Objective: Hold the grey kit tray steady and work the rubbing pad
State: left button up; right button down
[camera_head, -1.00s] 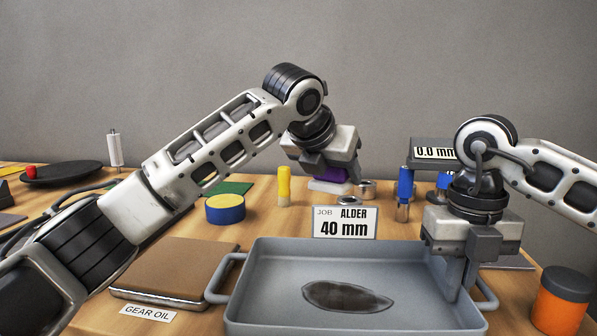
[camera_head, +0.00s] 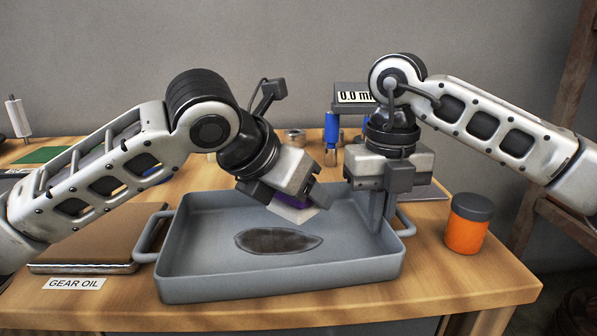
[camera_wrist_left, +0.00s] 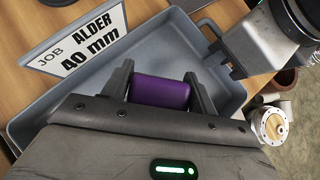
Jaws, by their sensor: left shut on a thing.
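The grey kit tray (camera_head: 175,265) stands on the bench with a dark oval stain (camera_head: 278,241) on its floor. My left gripper (camera_head: 290,200) is shut on the rubbing pad, which has a purple top and a pale base (camera_head: 296,213). The pad is tilted over the tray, behind the stain; the gripper partly hides it. Its purple top shows between the fingers in the left wrist view (camera_wrist_left: 160,92). My right gripper (camera_head: 383,208) points down at the tray's right wall, with a finger inside it. Whether its jaws are closed on the wall is unclear.
An orange jar with a grey lid (camera_head: 467,224) stands right of the tray. A brown-topped case (camera_head: 85,238) and a GEAR OIL label (camera_head: 76,284) lie at the left. A JOB ALDER 40 mm sign (camera_wrist_left: 85,45) stands by the tray's rim.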

aim_at(301, 234)
pick_arm(q)
jog(key=shift+f, duration=1.6)
jog(key=shift+a+f, duration=0.3)
jog(key=shift+f, duration=0.5)
jog(key=shift+s+a, duration=0.15)
jog(key=shift+a, duration=1.2)
jog(key=shift+s+a, duration=0.1)
jog(key=shift+a, duration=1.2)
jog(key=shift+w+d, duration=0.15)
jog(key=shift+d, duration=1.4)
jog(key=shift+w+d, duration=0.1)
jog(key=shift+d, duration=1.45)
jog(key=shift+a+r, duration=0.15)
jog(key=shift+r, duration=3.95)
jog(key=shift+s, duration=0.1)
